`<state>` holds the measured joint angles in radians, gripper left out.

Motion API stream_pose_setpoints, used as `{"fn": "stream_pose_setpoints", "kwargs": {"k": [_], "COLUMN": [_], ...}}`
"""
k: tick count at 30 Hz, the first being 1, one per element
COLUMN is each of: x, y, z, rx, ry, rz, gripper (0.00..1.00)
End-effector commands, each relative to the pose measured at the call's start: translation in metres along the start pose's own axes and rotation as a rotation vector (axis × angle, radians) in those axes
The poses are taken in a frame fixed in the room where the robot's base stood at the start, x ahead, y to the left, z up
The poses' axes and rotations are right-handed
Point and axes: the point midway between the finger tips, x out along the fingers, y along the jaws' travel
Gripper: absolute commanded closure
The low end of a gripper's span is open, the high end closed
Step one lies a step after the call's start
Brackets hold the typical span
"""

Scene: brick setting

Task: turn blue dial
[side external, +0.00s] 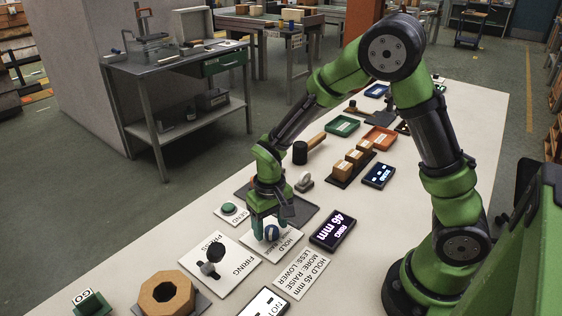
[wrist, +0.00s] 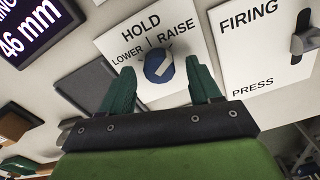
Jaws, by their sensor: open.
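The blue dial (wrist: 159,66) sits on a white plate (wrist: 188,22) printed HOLD, LOWER and RAISE. It has a pale pointer bar on its face, slanted in the wrist view. In the side view the dial (side external: 271,232) shows just below my gripper (side external: 266,234). In the wrist view my gripper (wrist: 162,84) is open, with one green finger on each side of the dial. I cannot tell whether the fingers touch it. A dark display (side external: 333,230) beside the plate reads 46 mm, and it also shows in the wrist view (wrist: 38,28).
A FIRING/PRESS plate (side external: 222,262) with a black lever (side external: 211,256) stands next to the dial plate. A printed card (side external: 302,273) reads HOLD 45 mm, MORE: RAISE, LESS: LOWER. A green SEND button (side external: 229,209) and a brown ring block (side external: 167,294) are nearby.

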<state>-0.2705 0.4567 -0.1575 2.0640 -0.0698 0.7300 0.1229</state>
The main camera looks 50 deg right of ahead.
Motion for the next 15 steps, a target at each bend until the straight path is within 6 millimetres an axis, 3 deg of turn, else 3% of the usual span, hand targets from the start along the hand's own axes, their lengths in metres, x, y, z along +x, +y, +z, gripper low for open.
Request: {"fn": "stream_pose_setpoints", "kwargs": {"k": [8, 15], "x": [-0.008, -0.057], "y": [0.0, -0.001], "z": [-0.001, -0.001], "rx": [-0.002, -0.002], "ry": [0.002, 0.007], "rz": [-0.001, -0.003], "gripper": [0.37, 0.37]}}
